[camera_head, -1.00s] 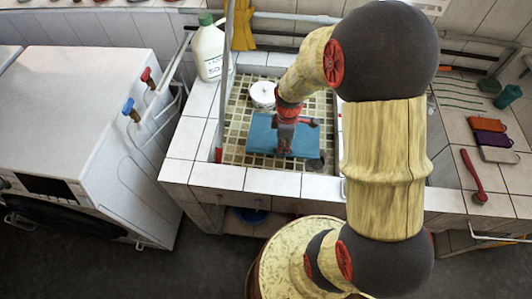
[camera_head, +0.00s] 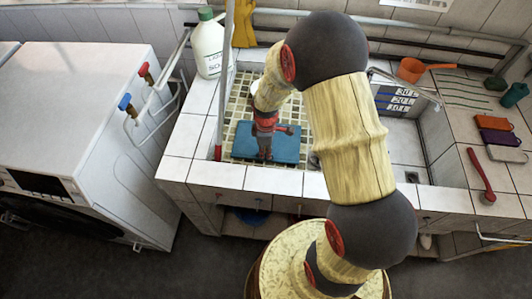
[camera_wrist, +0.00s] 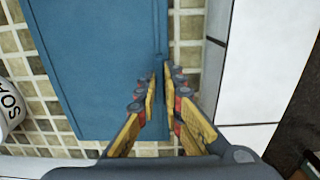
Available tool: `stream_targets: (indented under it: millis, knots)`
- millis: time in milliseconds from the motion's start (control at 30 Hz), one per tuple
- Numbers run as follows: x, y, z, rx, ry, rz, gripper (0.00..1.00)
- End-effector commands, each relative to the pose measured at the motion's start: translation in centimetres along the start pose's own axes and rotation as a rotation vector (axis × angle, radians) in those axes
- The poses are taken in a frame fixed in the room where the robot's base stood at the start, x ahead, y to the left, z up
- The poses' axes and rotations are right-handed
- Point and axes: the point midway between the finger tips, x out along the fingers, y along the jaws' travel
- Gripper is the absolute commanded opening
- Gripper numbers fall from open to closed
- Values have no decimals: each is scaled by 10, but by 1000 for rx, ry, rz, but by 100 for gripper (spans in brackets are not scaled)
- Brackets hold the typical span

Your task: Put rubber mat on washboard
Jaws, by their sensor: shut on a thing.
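The blue rubber mat (camera_head: 284,149) is a flat rectangle over the tiled floor of the left sink basin. My gripper (camera_head: 264,152) reaches down onto it from above. In the wrist view the mat (camera_wrist: 95,60) fills the upper left, and a thin ridge near its right edge runs between the fingers. My gripper (camera_wrist: 160,85) is shut on the mat by that edge. I cannot tell how far the mat is above the basin floor. I cannot make out a washboard for certain; a grooved, green-lined part of the counter (camera_head: 455,88) lies at the far right.
A white soap bottle (camera_head: 209,48) stands on the back left rim, and a yellow glove (camera_head: 244,25) hangs beside it. A washing machine (camera_head: 70,130) is at left. The right basin holds a numbered panel (camera_head: 396,98). An orange dipper (camera_head: 412,70) and red brush (camera_head: 480,175) lie at right.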

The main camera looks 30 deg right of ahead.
Motion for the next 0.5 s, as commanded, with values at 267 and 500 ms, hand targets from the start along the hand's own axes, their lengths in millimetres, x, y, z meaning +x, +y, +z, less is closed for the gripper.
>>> stream_targets:
  millis: [267, 500]
  knots:
    - [1, 1, 0, 0, 1, 2, 0]
    - [1, 0, 0, 0, 0, 1, 22]
